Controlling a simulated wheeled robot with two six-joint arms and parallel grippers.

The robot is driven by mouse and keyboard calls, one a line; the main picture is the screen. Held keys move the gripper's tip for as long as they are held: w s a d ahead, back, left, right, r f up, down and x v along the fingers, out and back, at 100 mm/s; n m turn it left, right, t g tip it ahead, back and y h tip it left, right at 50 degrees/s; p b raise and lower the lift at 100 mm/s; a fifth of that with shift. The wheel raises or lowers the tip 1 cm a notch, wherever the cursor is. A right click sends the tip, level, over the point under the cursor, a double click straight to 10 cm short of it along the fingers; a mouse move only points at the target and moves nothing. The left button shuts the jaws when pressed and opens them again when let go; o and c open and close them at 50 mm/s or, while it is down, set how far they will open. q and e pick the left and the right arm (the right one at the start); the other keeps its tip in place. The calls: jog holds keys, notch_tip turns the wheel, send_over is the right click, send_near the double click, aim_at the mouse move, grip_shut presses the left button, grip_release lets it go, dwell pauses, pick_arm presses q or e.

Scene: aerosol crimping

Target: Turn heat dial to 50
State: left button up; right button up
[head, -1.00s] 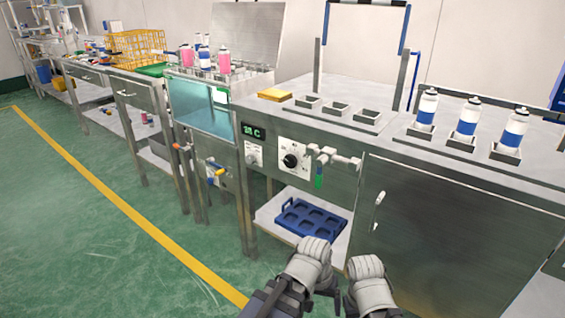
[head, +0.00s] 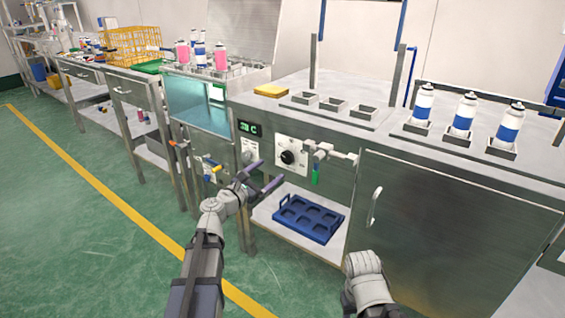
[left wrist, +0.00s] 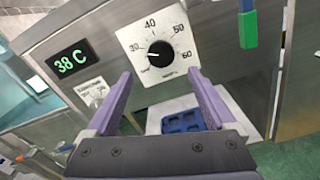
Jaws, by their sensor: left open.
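The heat dial is a black round knob (head: 288,157) on a white scale plate on the steel front panel. In the left wrist view the knob (left wrist: 160,54) shows a pale pointer that appears to face left, near the 30 mark. A green display (left wrist: 69,62) left of it reads 38 C. My left gripper (head: 272,171) is open and empty, with purple fingers. In the left wrist view its fingers (left wrist: 162,84) are spread to either side below the knob, apart from it. My right arm is low at the front; its fingers are hidden.
A small second knob (left wrist: 95,94) sits below the display. A valve with a green handle (head: 315,174) sticks out right of the dial. A blue tray (head: 308,237) lies on the shelf below. A cabinet door (head: 440,235) with a handle is at the right.

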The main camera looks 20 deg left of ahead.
aim_at(286, 158)
pick_arm(q)
jog(key=x, duration=0.7)
jog(key=shift+w+d+f, duration=0.1)
jog(key=shift+w+d, duration=0.1)
jog(key=shift+w, duration=0.15)
jog(key=c, duration=1.4)
jog(key=m, duration=0.5)
jog(key=shift+m, duration=0.4)
jog(key=m, duration=1.2)
jog(key=shift+r+m, duration=0.2)
jog(key=shift+m, duration=0.2)
jog(key=m, duration=0.4)
jog(key=shift+m, duration=0.7)
